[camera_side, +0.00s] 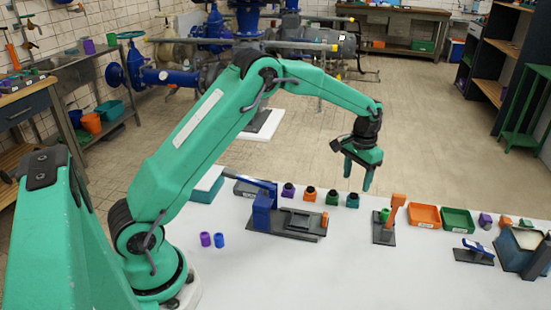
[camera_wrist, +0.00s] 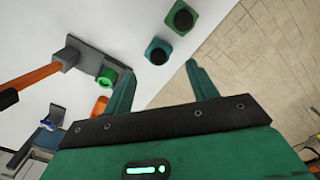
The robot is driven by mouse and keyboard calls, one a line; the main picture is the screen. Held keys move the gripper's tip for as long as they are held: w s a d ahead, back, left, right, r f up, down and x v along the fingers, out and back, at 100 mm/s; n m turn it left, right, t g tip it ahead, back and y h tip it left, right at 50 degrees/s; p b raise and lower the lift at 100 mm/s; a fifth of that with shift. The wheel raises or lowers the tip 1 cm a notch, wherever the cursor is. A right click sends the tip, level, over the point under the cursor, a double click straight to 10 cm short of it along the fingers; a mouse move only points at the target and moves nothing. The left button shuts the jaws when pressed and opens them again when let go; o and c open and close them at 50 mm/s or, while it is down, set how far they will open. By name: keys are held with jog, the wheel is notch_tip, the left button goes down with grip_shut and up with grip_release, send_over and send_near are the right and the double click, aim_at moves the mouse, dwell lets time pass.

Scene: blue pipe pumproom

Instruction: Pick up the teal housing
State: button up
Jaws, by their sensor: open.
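The teal housing (camera_side: 352,202) is a small square block with a dark round top. It stands upright on the white table at the right end of a row of similar housings. It also shows in the wrist view (camera_wrist: 158,50), just beyond the gap between my fingertips. My gripper (camera_side: 358,176) points down above the table near the teal housing, with its fingers apart and nothing between them. Both fingers of my gripper also show in the wrist view (camera_wrist: 162,68).
A green housing (camera_side: 333,198) stands close beside the teal one, with orange (camera_side: 310,194) and purple (camera_side: 288,190) ones further left. An orange-levered fixture (camera_side: 396,212) holding a green part stands to the right. Orange (camera_side: 425,217) and green (camera_side: 457,221) trays lie beyond it.

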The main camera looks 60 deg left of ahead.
aim_at(354, 195)
jog(key=shift+f, duration=0.1)
jog(key=shift+d+f, duration=0.15)
jog(key=shift+f, duration=2.35)
jog(key=c, duration=1.2)
jog(key=shift+o, duration=0.2)
jog(key=shift+r, duration=0.15)
notch_tip(354, 195, up, 10)
